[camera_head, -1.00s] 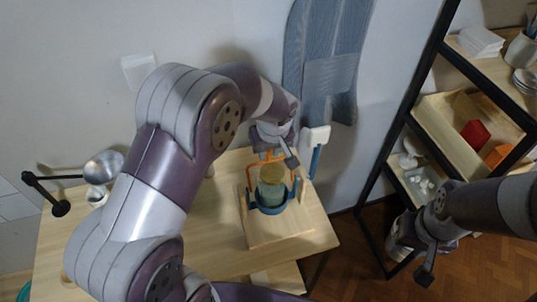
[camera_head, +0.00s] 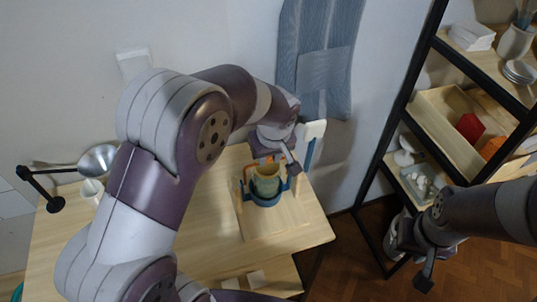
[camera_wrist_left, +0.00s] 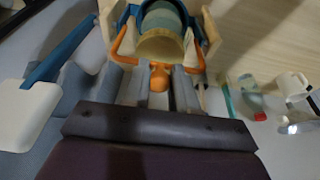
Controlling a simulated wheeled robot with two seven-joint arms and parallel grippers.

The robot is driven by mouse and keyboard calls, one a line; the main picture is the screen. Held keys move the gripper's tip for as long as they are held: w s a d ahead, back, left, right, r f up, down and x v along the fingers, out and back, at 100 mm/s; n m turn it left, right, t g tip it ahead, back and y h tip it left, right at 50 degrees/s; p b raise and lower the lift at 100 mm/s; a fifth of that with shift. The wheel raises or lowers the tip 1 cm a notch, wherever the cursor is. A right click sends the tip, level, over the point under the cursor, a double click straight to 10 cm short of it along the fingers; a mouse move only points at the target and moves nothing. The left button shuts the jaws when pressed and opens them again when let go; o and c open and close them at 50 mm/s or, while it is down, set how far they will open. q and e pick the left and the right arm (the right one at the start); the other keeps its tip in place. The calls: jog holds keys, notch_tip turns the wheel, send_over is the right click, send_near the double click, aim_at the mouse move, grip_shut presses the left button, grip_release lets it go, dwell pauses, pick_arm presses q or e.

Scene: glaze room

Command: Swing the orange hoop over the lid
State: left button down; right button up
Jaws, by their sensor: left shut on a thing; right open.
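A green jar (camera_head: 266,188) stands upright in a blue cradle (camera_head: 262,201) on a wooden board (camera_head: 275,222). In the left wrist view the jar's round tan lid (camera_wrist_left: 160,47) faces me at the top. The orange hoop (camera_wrist_left: 122,45) shows as two arms at either side of the lid, joined by a knob. My left gripper (camera_wrist_left: 160,78) is shut on that knob, just behind the jar. In the head view the hoop (camera_head: 247,172) is partly hidden by the gripper. My right gripper (camera_head: 426,268) is open and empty, away from the table, by the shelf.
A white-ended blue lever (camera_head: 313,138) stands close to the right of my left gripper. A lamp (camera_head: 97,160) and a mug (camera_head: 91,188) are at the table's left. A black-framed shelf (camera_head: 405,100) with bins stands on the right. A grey towel hangs behind.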

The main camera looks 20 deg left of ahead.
pick_arm(q)
jog(key=shift+s+f, duration=0.2)
jog(key=shift+f, duration=0.1)
jog(key=c, duration=0.9)
grip_release()
jog(key=shift+w+r, duration=0.1)
jog(key=shift+w, duration=0.1)
jog(key=p+v, duration=0.1)
jog(key=v, duration=1.1)
jog(key=shift+r, duration=0.35)
